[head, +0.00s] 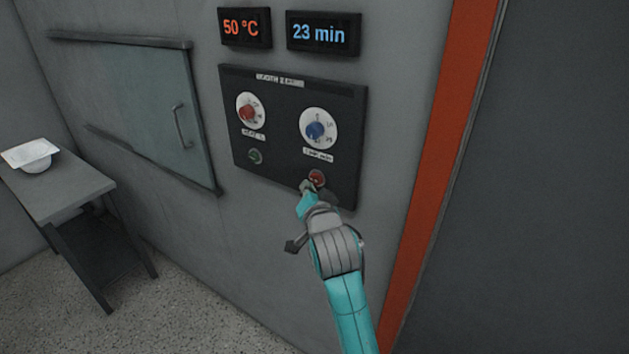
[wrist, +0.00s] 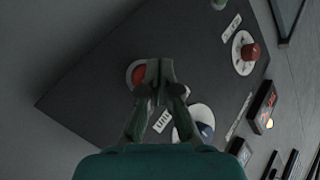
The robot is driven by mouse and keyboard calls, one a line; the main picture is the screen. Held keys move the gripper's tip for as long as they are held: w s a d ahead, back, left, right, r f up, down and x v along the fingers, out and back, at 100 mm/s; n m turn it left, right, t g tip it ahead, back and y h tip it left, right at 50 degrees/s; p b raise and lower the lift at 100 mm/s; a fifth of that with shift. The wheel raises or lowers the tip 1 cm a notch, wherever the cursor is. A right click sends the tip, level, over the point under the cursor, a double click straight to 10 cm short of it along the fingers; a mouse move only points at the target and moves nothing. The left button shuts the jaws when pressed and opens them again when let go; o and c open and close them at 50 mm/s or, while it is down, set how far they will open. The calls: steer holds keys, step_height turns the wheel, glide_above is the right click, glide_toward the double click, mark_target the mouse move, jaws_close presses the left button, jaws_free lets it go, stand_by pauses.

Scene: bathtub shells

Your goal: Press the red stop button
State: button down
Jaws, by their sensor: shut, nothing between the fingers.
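The red stop button (head: 317,177) is at the lower right of the black control panel (head: 290,100). In the wrist view the red button (wrist: 138,75) shows just left of the fingertips, partly covered by them. My gripper (head: 307,188) is shut and empty. Its tips are at the lower edge of the button in the head view; I cannot tell whether they touch it. In the wrist view my gripper (wrist: 159,68) points at the panel (wrist: 100,85).
Above the button are a blue knob (head: 315,130) and a red knob (head: 247,112). A small green button (head: 255,156) is at lower left. Displays read 50 °C (head: 244,27) and 23 min (head: 323,33). A table (head: 75,192) with a white bathtub shell (head: 30,155) stands left, near a sliding door (head: 150,95).

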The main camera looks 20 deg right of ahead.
steer(key=shift+w+d, duration=0.2)
steer(key=shift+d, duration=0.1)
steer(key=shift+w+d, duration=0.25)
steer(key=shift+d, duration=0.05)
stand_by(0.9)
steer(key=shift+s+a, duration=0.5)
steer(key=shift+a, duration=0.15)
stand_by(0.4)
steer(key=s+a, duration=0.1)
steer(key=a, duration=0.1)
steer(key=s+a, duration=0.2)
stand_by(0.4)
stand_by(0.6)
